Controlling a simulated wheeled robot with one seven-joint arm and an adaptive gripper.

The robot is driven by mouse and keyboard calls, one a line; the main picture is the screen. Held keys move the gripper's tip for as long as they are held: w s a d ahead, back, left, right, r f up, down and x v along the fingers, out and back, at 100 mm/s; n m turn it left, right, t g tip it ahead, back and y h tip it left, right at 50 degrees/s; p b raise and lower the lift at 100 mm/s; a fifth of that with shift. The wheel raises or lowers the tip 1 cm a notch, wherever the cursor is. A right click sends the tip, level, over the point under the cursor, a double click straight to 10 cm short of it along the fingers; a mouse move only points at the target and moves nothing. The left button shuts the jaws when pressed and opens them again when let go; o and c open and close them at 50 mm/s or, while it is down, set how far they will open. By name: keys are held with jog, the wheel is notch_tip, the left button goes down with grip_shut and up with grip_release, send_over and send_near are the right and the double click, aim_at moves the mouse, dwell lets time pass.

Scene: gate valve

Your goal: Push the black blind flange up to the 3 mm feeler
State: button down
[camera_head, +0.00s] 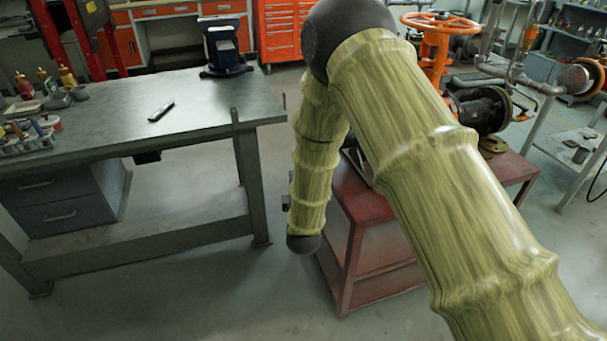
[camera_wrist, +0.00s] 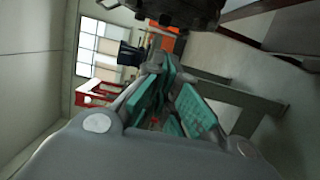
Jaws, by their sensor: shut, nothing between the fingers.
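The orange gate valve (camera_head: 435,45) with its handwheel stands on the red cart (camera_head: 362,200) in the head view. A round black flange (camera_head: 482,108) sits at the valve's right, partly hidden by my arm; I cannot tell whether it is the blind one. In the wrist view a dark flange-like part (camera_wrist: 178,12) is cut off by the top edge. My gripper (camera_wrist: 172,98), with teal pads, is shut and empty below that part, with no visible contact. My arm hides the gripper in the head view. I cannot make out the feeler.
A dark workbench (camera_head: 190,105) stands at the left, with a vise (camera_head: 225,48) and a small grey tool (camera_head: 161,111) on top. Orange tool cabinets (camera_head: 280,30) stand behind. A grey shelf cart (camera_head: 575,150) stands at the right. Floor is clear between bench and red cart.

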jog(key=w+d+p, duration=0.1)
jog(key=w+d, duration=0.2)
jog(key=w, duration=0.7)
jog(key=shift+w+d, duration=0.15)
